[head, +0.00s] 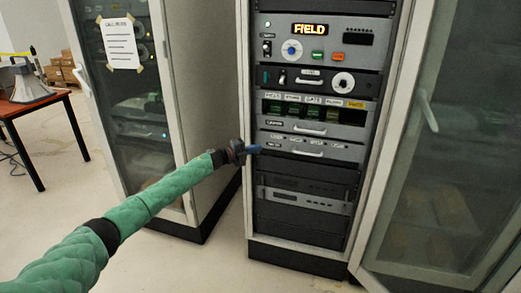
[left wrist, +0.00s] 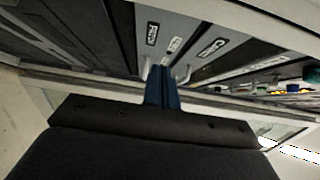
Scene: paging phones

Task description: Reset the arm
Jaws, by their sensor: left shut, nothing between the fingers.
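My left arm, sleeved in green, reaches in from the lower left in the head view. My left gripper (head: 252,150) is shut and empty, its blue fingers in front of the left side of the open equipment rack (head: 248,200), at the height of a grey panel with small labels (head: 310,148). The left wrist view shows the blue fingers (left wrist: 162,88) together, close to the labelled panels and a handle (left wrist: 182,76). I cannot tell whether the fingertips touch the panel. My right gripper does not show.
The rack's upper panel has a lit FIELD display (head: 309,29). An open glass door (head: 430,170) stands at the right. A second cabinet (head: 210,90) with a taped paper (head: 119,44) stands at the left. A table (head: 42,102) holds a megaphone (head: 30,84). Floor shows between them.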

